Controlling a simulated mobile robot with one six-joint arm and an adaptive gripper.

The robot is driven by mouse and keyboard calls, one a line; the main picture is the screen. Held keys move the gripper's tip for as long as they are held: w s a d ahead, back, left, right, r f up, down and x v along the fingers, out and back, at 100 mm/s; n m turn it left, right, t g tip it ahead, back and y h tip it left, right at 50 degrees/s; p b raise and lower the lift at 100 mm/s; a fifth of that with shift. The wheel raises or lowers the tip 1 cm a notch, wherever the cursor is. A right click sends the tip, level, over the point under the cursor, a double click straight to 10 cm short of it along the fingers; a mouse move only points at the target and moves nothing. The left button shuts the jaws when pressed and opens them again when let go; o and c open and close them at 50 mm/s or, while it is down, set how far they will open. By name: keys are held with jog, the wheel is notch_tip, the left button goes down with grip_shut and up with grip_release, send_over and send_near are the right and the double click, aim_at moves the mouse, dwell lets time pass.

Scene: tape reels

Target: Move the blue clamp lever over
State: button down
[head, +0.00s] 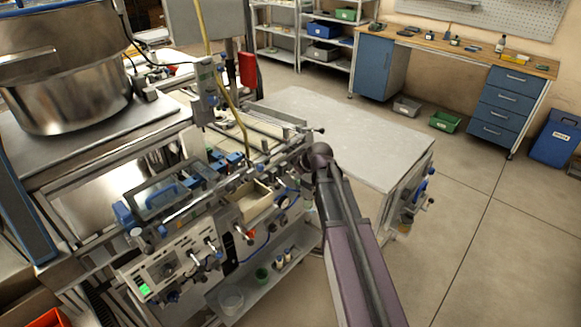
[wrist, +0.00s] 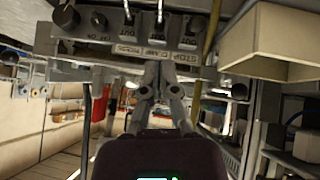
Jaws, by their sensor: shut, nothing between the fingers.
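My gripper shows in the wrist view (wrist: 160,68), with its two grey fingers shut together and nothing between them. The fingertips are just below a grey switch panel (wrist: 95,45) with several metal toggle levers (wrist: 160,18) and labels, one reading STOP. I cannot tell whether the tips touch it. No lever there looks clearly blue. In the head view, my arm reaches to the right side of the machine; its gripper is mostly hidden there. Several blue parts show on the machine, among them a blue handle (head: 160,196) and blue blocks (head: 235,158); I cannot tell which is the clamp lever.
A cream open bin (wrist: 280,48) is close on the right of the wrist view. A yellow hose (head: 240,125) hangs over the machine. A large steel vessel (head: 65,80) stands at left. A grey table (head: 345,130) is behind my arm.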

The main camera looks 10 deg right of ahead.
jog(key=v, duration=0.1)
jog(key=p+v, duration=0.1)
jog(key=v, duration=0.1)
jog(key=p+v, duration=0.1)
jog(key=v, duration=0.1)
jog(key=shift+s+d+f, duration=0.25)
jog(key=shift+s+f, duration=0.1)
jog(key=s+a+f+m+g+h, duration=0.1)
jog(key=s+f+m+g, duration=0.1)
jog(key=s, duration=0.8)
jog(key=s+a+f+m+g+h, duration=0.2)
jog(key=s+m+g, duration=0.3)
jog(key=s, duration=0.5)
jog(key=shift+s+f+m, duration=0.2)
jog(key=shift+s+m, duration=0.05)
jog(key=shift+m, duration=0.35)
